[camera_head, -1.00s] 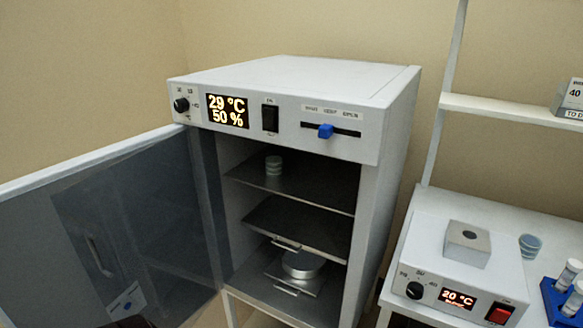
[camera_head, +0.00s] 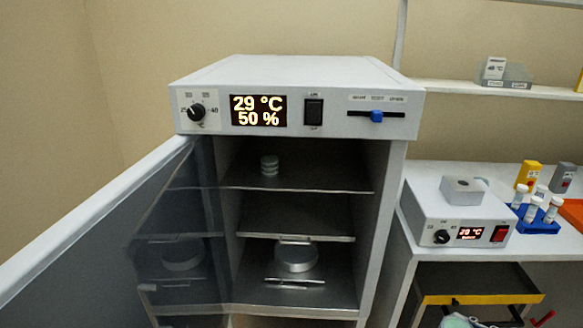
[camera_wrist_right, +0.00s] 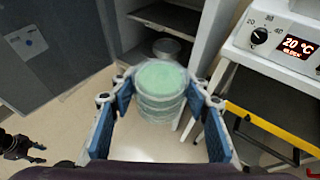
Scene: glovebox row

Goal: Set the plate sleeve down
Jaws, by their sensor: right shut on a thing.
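The plate sleeve (camera_wrist_right: 160,92), a clear stack of round dishes with a pale green top, is between the blue pads of my right gripper (camera_wrist_right: 160,100) in the right wrist view. The gripper is shut on it and holds it above the floor, outside the incubator. My left gripper (camera_wrist_right: 38,152) shows dark at the lower left of that view, empty, its fingers apart. The incubator (camera_head: 300,95) stands with its glass door (camera_head: 130,240) swung open to the left.
A round metal piece (camera_head: 296,257) sits low in the incubator. The middle shelf (camera_head: 300,228) looks bare. On the right bench are a heater block (camera_head: 455,222) and a blue tube rack (camera_head: 535,224). A yellow-edged cart (camera_head: 480,299) stands below.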

